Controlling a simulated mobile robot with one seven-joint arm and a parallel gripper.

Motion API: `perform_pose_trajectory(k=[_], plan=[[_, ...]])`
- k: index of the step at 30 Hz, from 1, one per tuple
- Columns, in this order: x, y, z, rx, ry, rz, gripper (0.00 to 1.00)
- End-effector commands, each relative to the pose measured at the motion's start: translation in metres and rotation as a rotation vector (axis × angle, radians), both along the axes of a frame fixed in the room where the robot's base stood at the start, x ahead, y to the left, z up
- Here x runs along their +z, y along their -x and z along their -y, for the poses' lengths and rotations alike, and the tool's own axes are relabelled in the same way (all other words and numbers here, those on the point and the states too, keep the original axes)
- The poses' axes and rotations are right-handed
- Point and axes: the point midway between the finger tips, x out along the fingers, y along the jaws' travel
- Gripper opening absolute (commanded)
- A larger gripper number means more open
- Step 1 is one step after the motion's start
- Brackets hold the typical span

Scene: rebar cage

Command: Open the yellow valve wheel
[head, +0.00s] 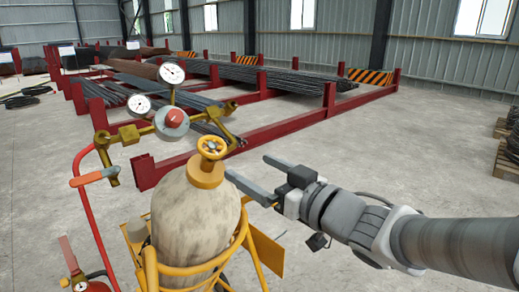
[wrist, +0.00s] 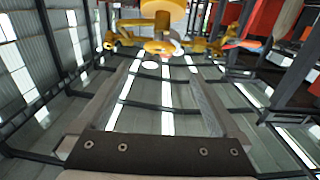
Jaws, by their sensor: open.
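The yellow valve wheel (head: 212,147) sits on a yellow collar (head: 205,172) at the top of a worn, beige gas cylinder (head: 193,215). My gripper (head: 247,167) is just right of the wheel and collar in the head view, its two fingers apart and pointing at them. It is open with nothing between the fingers. In the wrist view, yellow valve parts (wrist: 163,10) show at the top edge, beyond the open fingers (wrist: 162,72). I see no contact with the wheel, though the exact gap is hard to judge.
A yellow cart frame (head: 237,245) surrounds the cylinder.

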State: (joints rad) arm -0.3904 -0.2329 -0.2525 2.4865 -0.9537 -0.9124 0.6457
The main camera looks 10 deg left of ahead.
Motion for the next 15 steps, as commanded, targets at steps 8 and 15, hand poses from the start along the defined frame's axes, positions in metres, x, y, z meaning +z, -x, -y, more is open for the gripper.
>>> perform_pose_trajectory(k=[8,15], plan=[[-0.001,-0.026,-0.031,0.004,0.003,-0.003,1.0],[-0.001,-0.058,-0.069,0.006,0.003,-0.001,1.0]])
